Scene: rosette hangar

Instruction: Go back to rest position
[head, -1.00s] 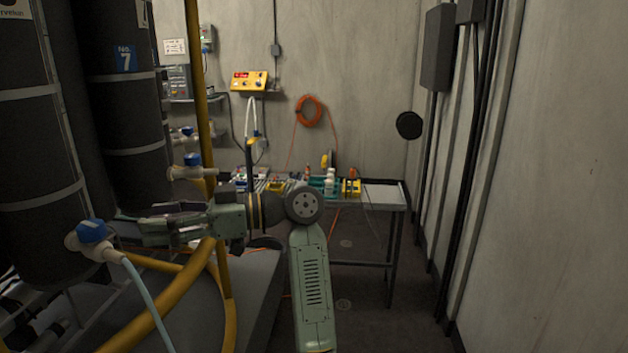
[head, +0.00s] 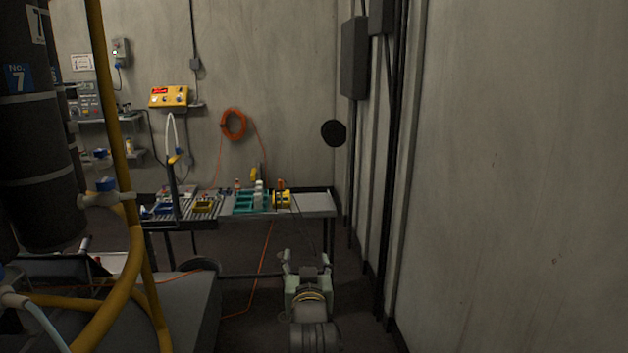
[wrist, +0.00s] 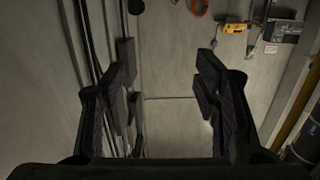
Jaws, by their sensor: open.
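My gripper (head: 306,258) shows low in the middle of the head view, stretched forward in front of the workbench. It is open and empty. In the wrist view, the two fingers of my gripper (wrist: 168,95) stand wide apart with only the concrete wall between and beyond them. Nothing touches the fingers.
A workbench (head: 318,205) with teal trays and small items stands against the back wall. Yellow pipes (head: 133,235), a blue-handled valve (head: 106,186) and dark cylinders (head: 38,150) are on the left. The right wall (head: 510,180) carries dark conduits (head: 400,150). Floor between bench and right wall is clear.

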